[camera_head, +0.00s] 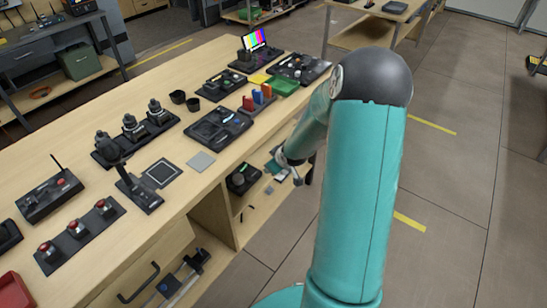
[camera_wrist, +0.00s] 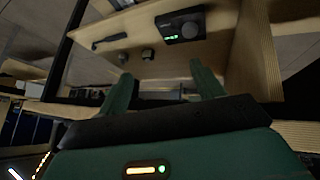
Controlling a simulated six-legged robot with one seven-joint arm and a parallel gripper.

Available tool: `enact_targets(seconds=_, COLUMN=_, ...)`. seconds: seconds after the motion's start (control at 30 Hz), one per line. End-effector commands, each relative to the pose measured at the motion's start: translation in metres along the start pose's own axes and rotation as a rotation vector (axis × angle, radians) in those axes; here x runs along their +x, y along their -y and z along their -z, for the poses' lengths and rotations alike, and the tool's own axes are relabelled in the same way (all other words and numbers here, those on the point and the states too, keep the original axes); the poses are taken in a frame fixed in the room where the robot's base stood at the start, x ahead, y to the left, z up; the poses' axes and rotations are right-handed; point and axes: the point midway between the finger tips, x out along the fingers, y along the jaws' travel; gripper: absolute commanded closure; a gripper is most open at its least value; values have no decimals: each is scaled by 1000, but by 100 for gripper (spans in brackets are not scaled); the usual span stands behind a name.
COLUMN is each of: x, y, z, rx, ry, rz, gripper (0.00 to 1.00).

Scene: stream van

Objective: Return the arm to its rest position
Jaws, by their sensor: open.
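My teal arm fills the right of the head view, with its dark grey elbow joint up high. My gripper (camera_head: 296,176) hangs past the front edge of the wooden workbench (camera_head: 232,172), near its open shelf. In the wrist view, the two green fingers of my gripper (camera_wrist: 164,88) stand apart with nothing between them. The open wooden compartment of the bench shows beyond the fingers. The forearm partly hides the gripper in the head view.
A black device (camera_head: 243,179) sits on the bench's shelf and shows in the wrist view with green digits (camera_wrist: 181,25). Joysticks (camera_head: 131,126), red buttons (camera_head: 102,207) and trays crowd the top. A second table (camera_head: 378,32) stands behind. The floor (camera_head: 440,240) at right is clear.

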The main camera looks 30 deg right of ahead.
Motion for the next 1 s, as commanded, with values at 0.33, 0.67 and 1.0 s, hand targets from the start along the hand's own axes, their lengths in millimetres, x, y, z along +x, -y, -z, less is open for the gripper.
enact_targets(seconds=0.33, x=-7, y=2, z=7, rx=-6, ry=7, rz=-6, gripper=33)
enact_targets(seconds=0.67, x=-101, y=27, z=56, rx=-11, ry=93, rz=-70, gripper=33)
enact_targets(seconds=1.0, x=-221, y=80, z=82, rx=63, ry=137, rz=-98, gripper=33)
